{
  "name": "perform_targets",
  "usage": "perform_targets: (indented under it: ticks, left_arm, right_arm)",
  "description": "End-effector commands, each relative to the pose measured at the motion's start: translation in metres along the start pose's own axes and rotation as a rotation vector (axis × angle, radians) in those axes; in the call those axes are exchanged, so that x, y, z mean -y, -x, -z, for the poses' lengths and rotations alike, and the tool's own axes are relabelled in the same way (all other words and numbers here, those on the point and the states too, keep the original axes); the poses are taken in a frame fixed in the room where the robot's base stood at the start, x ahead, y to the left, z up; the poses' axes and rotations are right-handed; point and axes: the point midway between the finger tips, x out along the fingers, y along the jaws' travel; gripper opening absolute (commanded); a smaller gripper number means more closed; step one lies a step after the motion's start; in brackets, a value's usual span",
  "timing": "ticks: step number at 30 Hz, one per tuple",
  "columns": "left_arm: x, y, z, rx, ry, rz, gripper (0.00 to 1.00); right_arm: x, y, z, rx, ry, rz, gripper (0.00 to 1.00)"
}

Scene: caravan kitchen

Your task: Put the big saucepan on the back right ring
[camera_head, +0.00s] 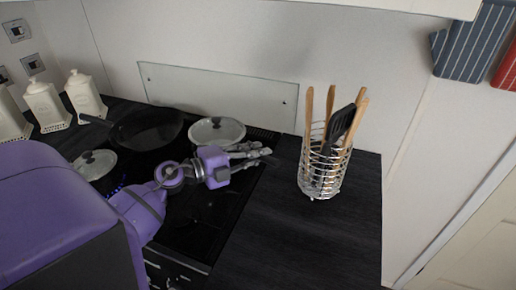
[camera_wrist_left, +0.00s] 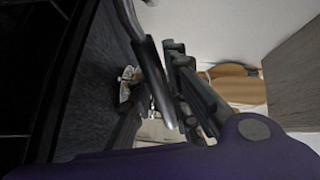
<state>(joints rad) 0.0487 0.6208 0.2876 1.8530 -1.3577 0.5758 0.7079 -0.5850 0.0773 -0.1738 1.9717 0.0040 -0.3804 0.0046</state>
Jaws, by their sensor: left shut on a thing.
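The big saucepan (camera_head: 207,136), with a glass lid and dark knob, is at the back right of the black hob (camera_head: 205,215). Its lower side is partly hidden by my left gripper, so I cannot tell whether it rests flat on the ring. My left gripper (camera_head: 258,153) is just in front and to the right of the saucepan. It is shut on the saucepan handle (camera_wrist_left: 153,75), which shows as a long dark grip between the fingers in the left wrist view. My right gripper is in neither view.
A dark frying pan (camera_head: 147,130) sits at the back left of the hob. A smaller lidded pan (camera_head: 94,164) is front left. A wire utensil holder (camera_head: 322,176) stands right of my gripper. White canisters (camera_head: 85,96) stand far left. The worktop (camera_head: 290,235) in front of the holder is clear.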

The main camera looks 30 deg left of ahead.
Motion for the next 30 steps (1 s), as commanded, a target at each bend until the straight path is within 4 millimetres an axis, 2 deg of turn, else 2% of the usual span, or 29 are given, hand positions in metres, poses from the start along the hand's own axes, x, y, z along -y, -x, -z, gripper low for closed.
perform_targets:
  ticks: [10, 11, 15, 25, 30]
  left_arm:
    - [-0.004, -0.001, -0.002, 0.000, -0.011, 0.007, 0.00]
    - [-0.008, -0.001, -0.002, 0.000, -0.002, 0.002, 0.19]
    - [-0.008, -0.001, -0.002, 0.000, -0.003, 0.003, 0.34]
    - [-0.008, 0.002, -0.002, 0.001, -0.003, 0.002, 0.34]
    - [-0.011, 0.025, -0.003, 0.002, -0.002, -0.002, 0.34]
  right_arm:
    - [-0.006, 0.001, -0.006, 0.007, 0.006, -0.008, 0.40]
    - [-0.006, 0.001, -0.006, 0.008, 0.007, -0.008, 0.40]
    - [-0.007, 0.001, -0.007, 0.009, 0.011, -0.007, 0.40]
    - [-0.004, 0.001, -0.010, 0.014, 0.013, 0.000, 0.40]
    - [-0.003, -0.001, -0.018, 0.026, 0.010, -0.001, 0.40]
